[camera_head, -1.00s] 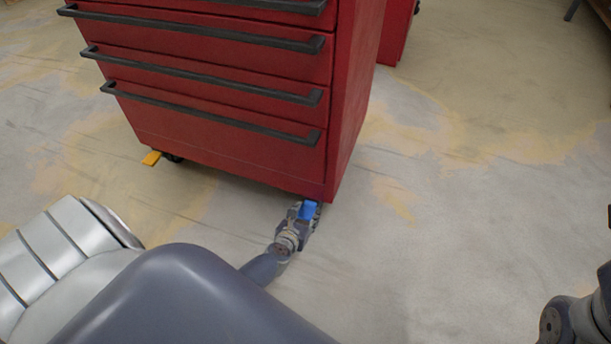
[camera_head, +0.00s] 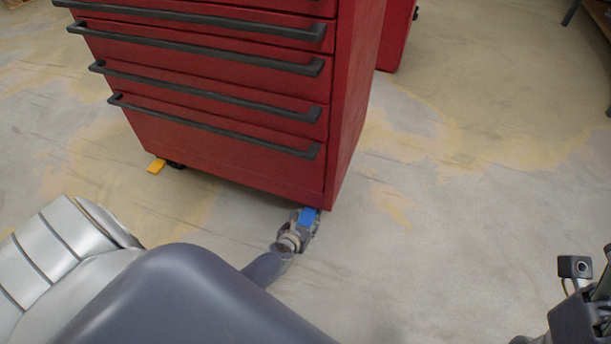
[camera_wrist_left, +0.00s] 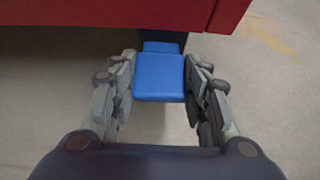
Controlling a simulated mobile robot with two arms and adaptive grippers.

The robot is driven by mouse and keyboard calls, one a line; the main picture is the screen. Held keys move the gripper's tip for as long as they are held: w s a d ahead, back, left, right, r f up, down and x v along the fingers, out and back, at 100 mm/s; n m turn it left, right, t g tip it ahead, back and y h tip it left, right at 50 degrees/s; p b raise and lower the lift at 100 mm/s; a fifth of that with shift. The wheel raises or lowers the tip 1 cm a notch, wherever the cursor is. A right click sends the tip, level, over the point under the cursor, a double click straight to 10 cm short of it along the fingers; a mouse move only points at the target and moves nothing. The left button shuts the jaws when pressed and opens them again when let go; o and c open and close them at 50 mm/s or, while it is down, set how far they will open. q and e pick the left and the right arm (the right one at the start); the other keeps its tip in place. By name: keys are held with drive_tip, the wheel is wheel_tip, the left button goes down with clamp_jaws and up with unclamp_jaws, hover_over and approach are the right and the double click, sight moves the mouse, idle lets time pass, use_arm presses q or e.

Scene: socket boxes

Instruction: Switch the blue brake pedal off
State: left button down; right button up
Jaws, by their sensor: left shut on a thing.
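The blue brake pedal (camera_head: 308,215) sticks out under the near right corner of the red tool cabinet (camera_head: 240,160). In the left wrist view the blue pedal (camera_wrist_left: 159,77) lies centred between the fingers, with its flat top facing up. My left gripper (camera_head: 306,224) is low by the floor and shut on the pedal from both sides; its fingers also show in the left wrist view (camera_wrist_left: 160,92). Part of my right gripper (camera_head: 590,305) shows at the lower right edge, cut off by the frame, so its jaws cannot be judged.
A yellow pedal (camera_head: 156,166) is under the cabinet's left corner, beside a dark caster (camera_head: 176,165). Another red cabinet (camera_head: 395,40) stands behind. The floor (camera_head: 450,220) to the right is clear. My left arm covers the lower left of the head view.

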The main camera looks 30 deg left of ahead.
use_arm(q)
drive_tip(key=c, duration=0.9)
unclamp_jaws()
drive_tip(key=shift+s, duration=0.1)
drive_tip(key=shift+v, duration=3.65)
